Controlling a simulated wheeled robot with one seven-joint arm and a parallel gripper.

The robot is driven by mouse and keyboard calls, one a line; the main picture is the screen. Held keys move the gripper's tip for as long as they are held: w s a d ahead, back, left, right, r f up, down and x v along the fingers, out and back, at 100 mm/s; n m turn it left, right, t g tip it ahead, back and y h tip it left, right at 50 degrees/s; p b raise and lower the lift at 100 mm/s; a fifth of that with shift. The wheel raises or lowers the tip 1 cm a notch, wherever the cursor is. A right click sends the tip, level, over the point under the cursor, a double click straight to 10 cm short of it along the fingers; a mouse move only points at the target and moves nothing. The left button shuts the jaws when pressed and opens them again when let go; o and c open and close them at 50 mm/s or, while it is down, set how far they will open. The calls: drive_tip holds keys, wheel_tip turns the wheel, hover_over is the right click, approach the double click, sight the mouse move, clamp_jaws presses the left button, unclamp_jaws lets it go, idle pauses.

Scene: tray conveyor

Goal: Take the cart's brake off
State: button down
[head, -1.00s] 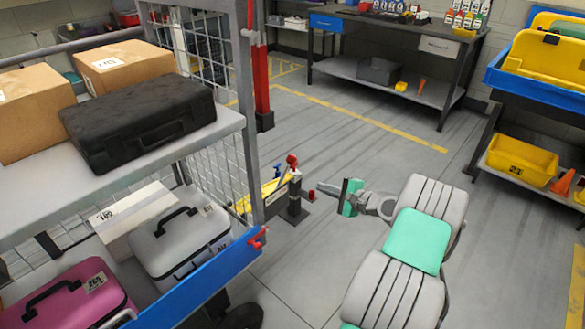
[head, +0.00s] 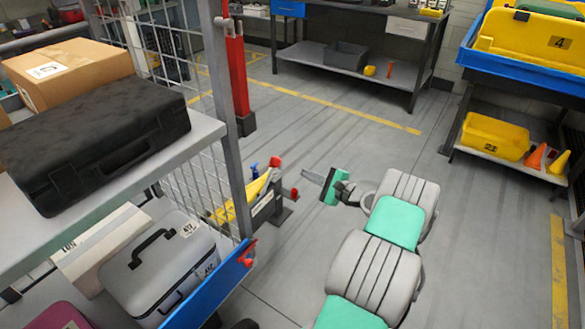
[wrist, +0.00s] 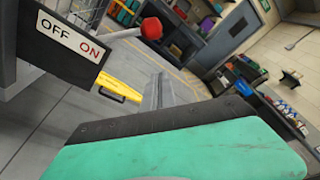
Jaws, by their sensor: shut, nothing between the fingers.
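The brake lever shows as a red knob (head: 275,162) near the floor, just beyond the right end of the cart (head: 205,302). In the wrist view the red knob (wrist: 151,29) is on a pale rod beside a sign plate (wrist: 68,48) reading OFF and ON. The rod points out past the ON side. My gripper (head: 311,176) is to the right of the knob in the head view, apart from it, with its fingers pointing left. In the wrist view my gripper (wrist: 158,92) is shut and empty, below and right of the knob.
The cart carries a black case (head: 95,140), a cardboard box (head: 75,70) and a grey case (head: 165,268). A red post (head: 238,80) stands behind the lever. A workbench (head: 355,75) is at the back and a yellow bin (head: 495,135) at right. Open floor lies between.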

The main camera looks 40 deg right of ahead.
drive_tip(key=w+a+r+b, duration=0.1)
drive_tip(key=w+a, duration=0.3)
drive_tip(key=w, duration=0.3)
drive_tip(key=shift+w+a+r+b, duration=0.2)
drive_tip(key=shift+a+b, duration=0.1)
